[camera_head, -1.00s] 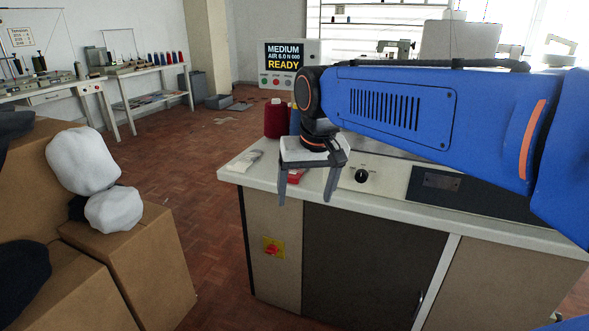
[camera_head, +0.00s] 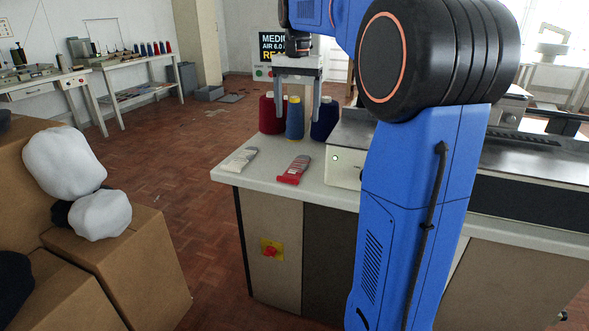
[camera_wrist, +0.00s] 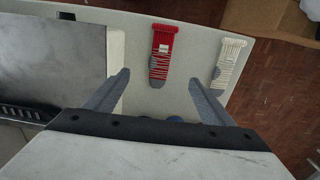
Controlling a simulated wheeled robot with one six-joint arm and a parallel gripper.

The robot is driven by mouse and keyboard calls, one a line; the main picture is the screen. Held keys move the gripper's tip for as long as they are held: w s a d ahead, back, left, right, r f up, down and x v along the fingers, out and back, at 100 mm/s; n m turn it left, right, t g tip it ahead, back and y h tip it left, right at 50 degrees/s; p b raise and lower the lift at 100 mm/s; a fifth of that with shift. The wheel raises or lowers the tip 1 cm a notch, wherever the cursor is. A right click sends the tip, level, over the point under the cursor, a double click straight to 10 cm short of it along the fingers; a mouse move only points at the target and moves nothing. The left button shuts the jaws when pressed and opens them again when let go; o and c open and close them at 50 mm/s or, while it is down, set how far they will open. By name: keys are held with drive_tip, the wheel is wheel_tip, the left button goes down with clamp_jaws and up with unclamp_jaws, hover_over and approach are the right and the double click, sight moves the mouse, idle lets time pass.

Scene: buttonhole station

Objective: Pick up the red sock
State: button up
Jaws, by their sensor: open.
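The red sock (camera_head: 293,170) lies flat on the left end of the pale station top, with grey stripes and a grey toe. In the wrist view the red sock (camera_wrist: 161,55) lies beyond the fingertips, roughly between their lines. My gripper (camera_head: 297,125) is open and empty, pointing down above and behind the sock, in front of the thread cones. In the wrist view my gripper (camera_wrist: 160,80) shows both fingers spread wide, apart from the sock.
A white sock (camera_head: 239,160) lies left of the red one. A metal-topped machine (camera_wrist: 62,62) borders the sock's area. Cardboard boxes (camera_head: 140,258) with white bundles stand at left, across open floor.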

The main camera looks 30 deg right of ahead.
sight(296, 169)
wheel_tip(296, 169, down, 17)
drive_tip(key=shift+w+a+f, duration=0.1)
drive_tip(key=shift+a, duration=0.05)
idle(0.6)
drive_tip(key=c, duration=1.1)
